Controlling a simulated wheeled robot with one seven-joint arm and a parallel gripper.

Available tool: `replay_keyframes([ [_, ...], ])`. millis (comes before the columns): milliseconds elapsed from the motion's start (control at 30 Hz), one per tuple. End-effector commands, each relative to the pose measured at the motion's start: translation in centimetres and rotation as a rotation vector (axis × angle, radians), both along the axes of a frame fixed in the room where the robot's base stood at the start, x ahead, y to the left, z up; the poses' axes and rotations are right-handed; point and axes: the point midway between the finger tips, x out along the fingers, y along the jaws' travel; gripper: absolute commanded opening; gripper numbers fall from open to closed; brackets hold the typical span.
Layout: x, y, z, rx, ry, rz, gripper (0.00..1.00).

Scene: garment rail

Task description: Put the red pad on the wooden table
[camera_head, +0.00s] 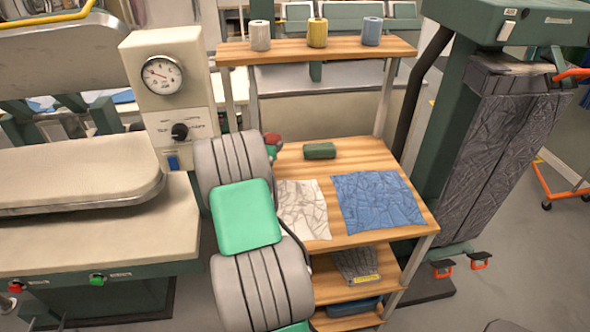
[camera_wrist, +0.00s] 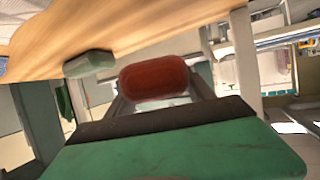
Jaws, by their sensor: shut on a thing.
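The red pad (camera_wrist: 158,80) is held between the fingers of my gripper (camera_wrist: 160,93) in the wrist view. In the head view only a small part of the red pad (camera_head: 271,139) shows, just past my arm at the left edge of the wooden table (camera_head: 372,156). My gripper is mostly hidden behind my arm there. The wooden tabletop also shows at upper left in the wrist view (camera_wrist: 95,25). Whether the pad touches the wood cannot be told.
A dark green pad (camera_head: 319,151) lies on the table's back part. A white cloth (camera_head: 303,208) and a blue cloth (camera_head: 377,201) lie in front of it. Bare wood shows at back right. A shelf with three spools (camera_head: 317,33) stands above; a gauge unit (camera_head: 165,75) is at left.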

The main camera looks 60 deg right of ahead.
Motion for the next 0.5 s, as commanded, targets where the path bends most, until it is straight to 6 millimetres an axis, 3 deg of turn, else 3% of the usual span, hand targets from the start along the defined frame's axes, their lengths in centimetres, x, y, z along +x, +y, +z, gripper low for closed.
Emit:
replay_keyframes([
  [300, 0.1, 0.0, -5.3, -0.002, 0.000, 0.000, 0.15],
  [500, 0.1, 0.0, -6.2, -0.004, -0.005, 0.000, 0.15],
])
